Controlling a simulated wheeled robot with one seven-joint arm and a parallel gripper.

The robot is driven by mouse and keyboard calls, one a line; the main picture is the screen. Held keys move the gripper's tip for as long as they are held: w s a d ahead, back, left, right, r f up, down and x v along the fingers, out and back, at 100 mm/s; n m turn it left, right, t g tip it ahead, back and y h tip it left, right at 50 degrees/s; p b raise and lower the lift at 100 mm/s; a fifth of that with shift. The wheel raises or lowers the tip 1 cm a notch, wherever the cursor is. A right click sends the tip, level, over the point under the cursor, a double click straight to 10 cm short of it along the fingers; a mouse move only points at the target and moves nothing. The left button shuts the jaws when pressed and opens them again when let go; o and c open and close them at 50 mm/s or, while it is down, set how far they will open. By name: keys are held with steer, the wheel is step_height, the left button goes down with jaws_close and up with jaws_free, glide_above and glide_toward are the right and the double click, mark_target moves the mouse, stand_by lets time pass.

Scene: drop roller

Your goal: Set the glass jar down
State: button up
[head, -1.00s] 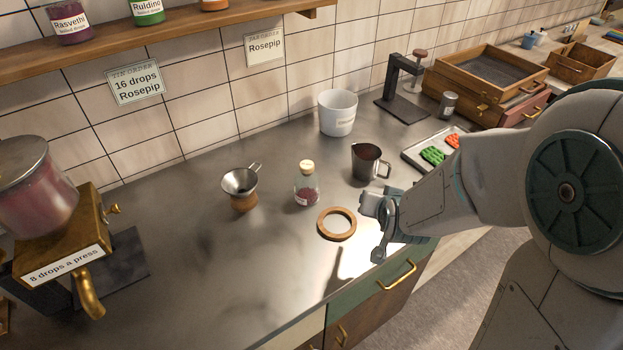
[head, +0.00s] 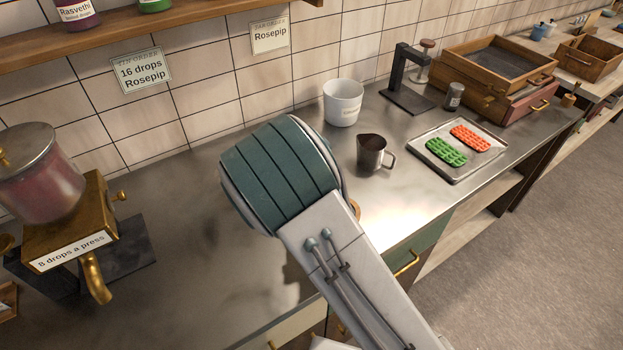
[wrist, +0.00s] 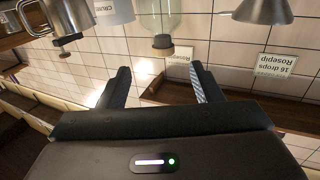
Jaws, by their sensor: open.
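The glass jar (wrist: 160,15) shows at the top middle of the wrist view, which is upside down. It is clear glass with a cork stopper (wrist: 162,46), and its base is cut off by the frame. My gripper (wrist: 160,74) is open, with its two fingers spread and nothing between them. The jar appears beyond the fingertips, in line with the gap and apart from them. In the head view my arm hides the jar and the gripper. A sliver of the wooden ring (head: 356,207) shows at the arm's right edge.
A steel jug (head: 373,152), white tub (head: 343,102) and tray (head: 425,150) with green and orange moulds stand right of my arm. A brass-based dispenser (head: 70,225) stands at left. The metal funnel (wrist: 265,10) shows in the wrist view. Counter between dispenser and arm is clear.

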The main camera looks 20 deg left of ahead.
steer(key=x, duration=0.4)
steer(key=p+x, duration=0.1)
steer(key=x, duration=0.7)
steer(key=shift+w+a+r, duration=0.2)
steer(key=shift+a+r, duration=0.15)
steer(key=shift+a, duration=0.1)
steer(key=shift+w+a+f, duration=0.1)
steer(key=shift+w, duration=0.15)
steer(key=shift+c, duration=0.3)
jaws_close()
